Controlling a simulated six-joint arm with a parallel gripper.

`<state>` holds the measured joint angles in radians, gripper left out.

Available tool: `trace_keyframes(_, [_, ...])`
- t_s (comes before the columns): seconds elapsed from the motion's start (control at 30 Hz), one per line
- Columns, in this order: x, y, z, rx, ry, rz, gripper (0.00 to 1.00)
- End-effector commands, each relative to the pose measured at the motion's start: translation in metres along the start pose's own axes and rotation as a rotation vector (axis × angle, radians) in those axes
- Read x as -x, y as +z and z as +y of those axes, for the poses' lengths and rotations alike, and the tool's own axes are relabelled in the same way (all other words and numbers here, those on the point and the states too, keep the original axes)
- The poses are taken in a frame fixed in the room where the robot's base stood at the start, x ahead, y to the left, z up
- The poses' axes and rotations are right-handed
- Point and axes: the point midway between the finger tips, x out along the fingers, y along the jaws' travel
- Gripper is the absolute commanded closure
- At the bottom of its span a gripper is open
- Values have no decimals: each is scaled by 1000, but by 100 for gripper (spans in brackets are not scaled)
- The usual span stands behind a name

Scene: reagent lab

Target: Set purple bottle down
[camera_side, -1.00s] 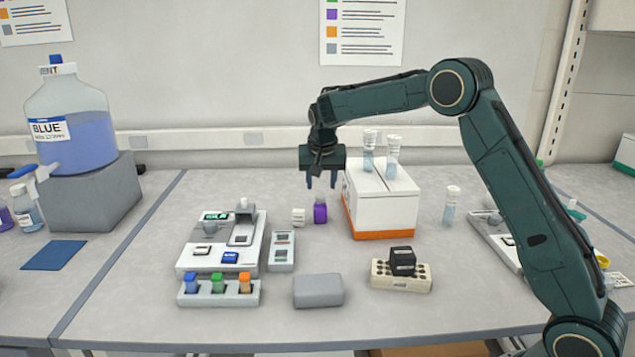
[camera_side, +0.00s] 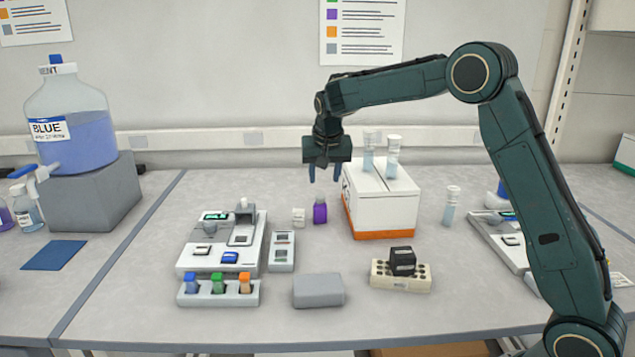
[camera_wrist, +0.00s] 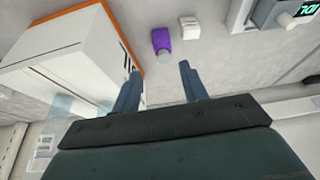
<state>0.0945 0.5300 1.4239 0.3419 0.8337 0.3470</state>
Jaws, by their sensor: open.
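The purple bottle (camera_side: 320,212) stands upright on the bench, between a small white block and the white box. It also shows in the wrist view (camera_wrist: 161,40), a little beyond my fingertips. My gripper (camera_side: 326,174) hangs above the bottle, fingers pointing down, open and empty. In the wrist view its two blue-grey fingers (camera_wrist: 160,76) are spread apart, and nothing is between them. A gap separates the fingertips from the bottle.
A white box with an orange base (camera_side: 381,212) stands close right of the bottle, with vials on top. The small white block (camera_side: 299,217) is close left. A device (camera_side: 205,262) and a rack of coloured vials (camera_side: 218,299) stand front left. A grey block (camera_side: 318,290) lies in front.

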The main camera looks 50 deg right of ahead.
Motion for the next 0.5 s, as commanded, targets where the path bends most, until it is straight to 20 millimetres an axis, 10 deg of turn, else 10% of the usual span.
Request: trace_keyframes(0.5, [121, 77, 43, 209, -109, 18, 57])
